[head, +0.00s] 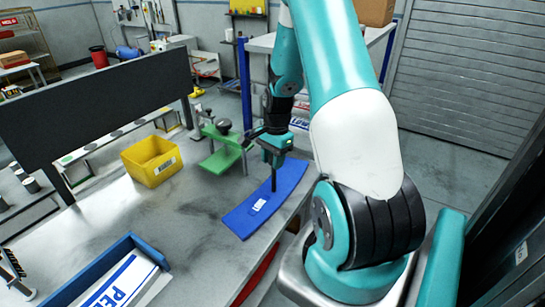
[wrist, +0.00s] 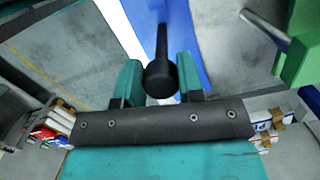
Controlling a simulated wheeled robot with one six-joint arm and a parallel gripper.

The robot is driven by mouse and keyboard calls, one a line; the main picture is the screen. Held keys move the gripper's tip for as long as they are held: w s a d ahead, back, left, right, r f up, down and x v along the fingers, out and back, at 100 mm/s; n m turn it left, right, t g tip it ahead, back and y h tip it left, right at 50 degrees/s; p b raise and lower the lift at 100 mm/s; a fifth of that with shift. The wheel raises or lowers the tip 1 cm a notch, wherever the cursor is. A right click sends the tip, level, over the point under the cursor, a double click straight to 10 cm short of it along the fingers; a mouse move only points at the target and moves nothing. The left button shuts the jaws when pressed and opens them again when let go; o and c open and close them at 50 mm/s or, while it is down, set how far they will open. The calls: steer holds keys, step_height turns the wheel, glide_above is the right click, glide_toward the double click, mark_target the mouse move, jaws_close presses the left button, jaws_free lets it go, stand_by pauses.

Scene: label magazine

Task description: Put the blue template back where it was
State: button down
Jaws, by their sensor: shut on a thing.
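The blue template (head: 247,218) is a long, slightly curved flat piece with a small white label and an upright black handle (head: 274,180). In the head view it is over the right part of the grey table, near the edge. I cannot tell whether it touches the tabletop. My gripper (head: 276,157) is above it, shut on the black handle. In the wrist view the handle's round knob (wrist: 160,80) is between the two teal fingers, with the blue template (wrist: 191,30) beyond, partly hidden by the knob and fingers.
A green fixture (head: 222,158) with a dark knob stands just left of my gripper. A yellow bin (head: 151,161) is further left, before a dark panel (head: 95,105). A blue-rimmed tray (head: 92,272) with white printed sheets is at the front left. The table's middle is clear.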

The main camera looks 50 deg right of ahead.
steer(key=shift+f, duration=0.2)
steer(key=c, duration=0.7)
jaws_free()
steer(key=shift+r, duration=0.1)
steer(key=shift+c, duration=0.2)
step_height(320, 180, up, 12)
steer(key=d+b, duration=0.2)
steer(key=b, duration=0.1)
steer(key=w+a+r+n, duration=0.15)
steer(key=a+n, duration=0.25)
steer(key=a, duration=0.4)
steer(key=w+a+r+n, duration=0.15)
steer(key=a+n, duration=0.25)
steer(key=a, duration=0.4)
steer(key=s+a+r+n+y, duration=0.1)
steer(key=s+a+r+n, duration=0.1)
steer(key=s+a+n, duration=0.6)
steer(key=s+a+r+n+y, duration=0.1)
steer(key=s+a+r+n, duration=0.1)
steer(key=s+a+n, duration=0.7)
steer(key=a+n, duration=0.1)
steer(key=a, duration=0.6)
steer(key=shift+s+a+n+y, duration=0.2)
steer(key=shift+n+y, duration=0.1)
steer(key=shift+y, duration=0.1)
